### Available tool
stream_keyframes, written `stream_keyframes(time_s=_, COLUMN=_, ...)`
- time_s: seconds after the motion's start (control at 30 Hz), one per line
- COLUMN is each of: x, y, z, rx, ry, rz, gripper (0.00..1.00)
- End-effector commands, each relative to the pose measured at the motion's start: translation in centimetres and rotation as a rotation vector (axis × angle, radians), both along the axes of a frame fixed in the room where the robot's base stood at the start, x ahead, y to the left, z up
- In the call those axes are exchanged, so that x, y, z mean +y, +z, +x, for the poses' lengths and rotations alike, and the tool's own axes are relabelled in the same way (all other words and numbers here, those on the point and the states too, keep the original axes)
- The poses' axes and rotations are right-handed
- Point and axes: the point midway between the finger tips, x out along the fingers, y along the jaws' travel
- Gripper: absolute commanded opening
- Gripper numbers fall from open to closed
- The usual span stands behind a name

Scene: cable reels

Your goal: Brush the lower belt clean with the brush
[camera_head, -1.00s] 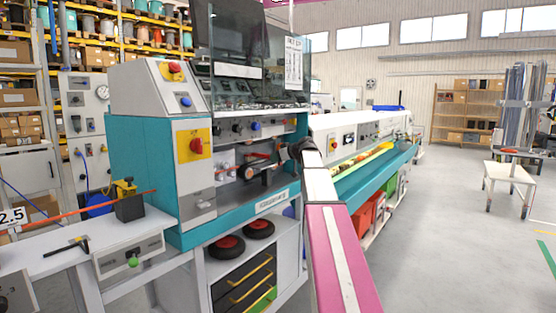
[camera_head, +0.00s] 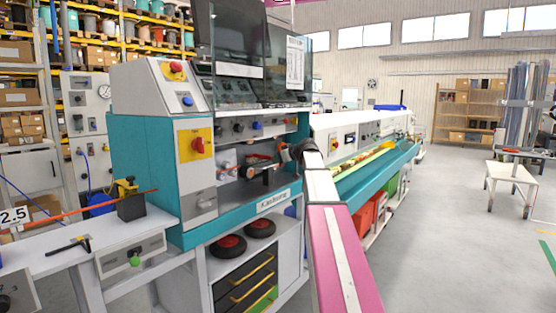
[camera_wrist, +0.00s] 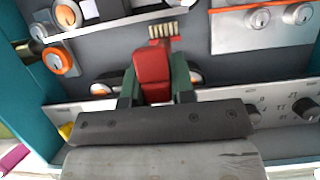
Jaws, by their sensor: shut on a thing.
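My gripper (camera_wrist: 155,88) is shut on the red handle of the brush (camera_wrist: 152,68) in the wrist view. The brush's pale bristles (camera_wrist: 163,31) point toward the top of that view, inside the machine's working bay. In the head view my arm reaches into the open bay of the teal and white machine (camera_head: 150,165). There my gripper is small and the belts are mostly hidden.
A panel with dark knobs (camera_wrist: 305,108) lies close to my gripper in the wrist view. Orange-rimmed rollers (camera_wrist: 60,60) sit at its left.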

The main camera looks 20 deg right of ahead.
Motion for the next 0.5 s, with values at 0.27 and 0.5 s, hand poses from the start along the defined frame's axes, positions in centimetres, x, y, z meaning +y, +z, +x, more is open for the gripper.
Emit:
stream_keyframes(time_s=0.27, x=0.00, y=-0.48, z=0.00, rx=-0.001, ry=0.000, rz=0.001, gripper=0.00)
stream_keyframes(time_s=0.5, x=0.01, y=-0.90, z=-0.01, rx=-0.001, ry=0.000, rz=0.001, gripper=0.00)
